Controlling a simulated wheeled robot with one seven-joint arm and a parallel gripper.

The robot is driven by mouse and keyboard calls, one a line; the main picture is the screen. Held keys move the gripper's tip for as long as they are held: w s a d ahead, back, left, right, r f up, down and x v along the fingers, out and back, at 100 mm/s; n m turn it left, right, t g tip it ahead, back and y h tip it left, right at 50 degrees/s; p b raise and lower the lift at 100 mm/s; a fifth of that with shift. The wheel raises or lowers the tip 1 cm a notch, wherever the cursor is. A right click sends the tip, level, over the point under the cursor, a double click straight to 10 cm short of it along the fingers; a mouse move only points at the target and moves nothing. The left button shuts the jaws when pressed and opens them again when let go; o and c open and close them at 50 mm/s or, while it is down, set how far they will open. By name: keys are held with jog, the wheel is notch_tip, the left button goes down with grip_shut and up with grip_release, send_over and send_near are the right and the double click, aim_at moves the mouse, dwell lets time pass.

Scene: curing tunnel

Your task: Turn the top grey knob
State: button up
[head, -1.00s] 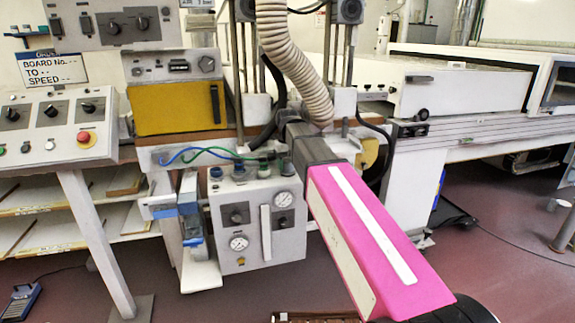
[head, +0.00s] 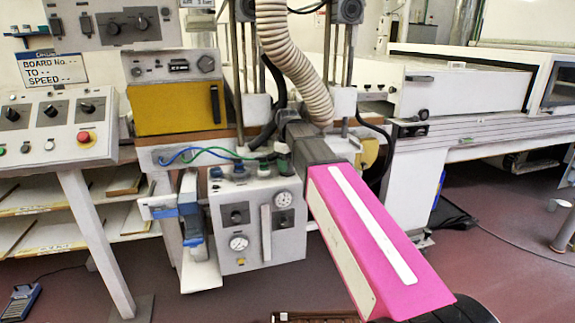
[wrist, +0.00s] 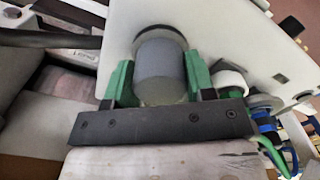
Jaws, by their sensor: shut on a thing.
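The grey knob (wrist: 161,73) is a short, smooth cylinder standing out from a pale panel in the wrist view. My gripper (wrist: 158,84) has its green fingers on both sides of the knob, shut on it. In the head view, my gripper (head: 283,160) is at the top right of the white control box (head: 228,205), at the end of my pink arm link. The held knob cannot be made out clearly there.
Blue and green hoses (head: 205,152) run along the box's top left. A ribbed hose (head: 298,65) hangs just above my arm. A sloping switch panel (head: 50,132) stands at left. A white machine housing (head: 460,90) is at right, with open floor in front.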

dwell(0.3)
jog(key=o, duration=0.9)
jog(key=shift+r, duration=0.1)
notch_tip(320, 180, up, 7)
jog(key=shift+r, duration=0.2)
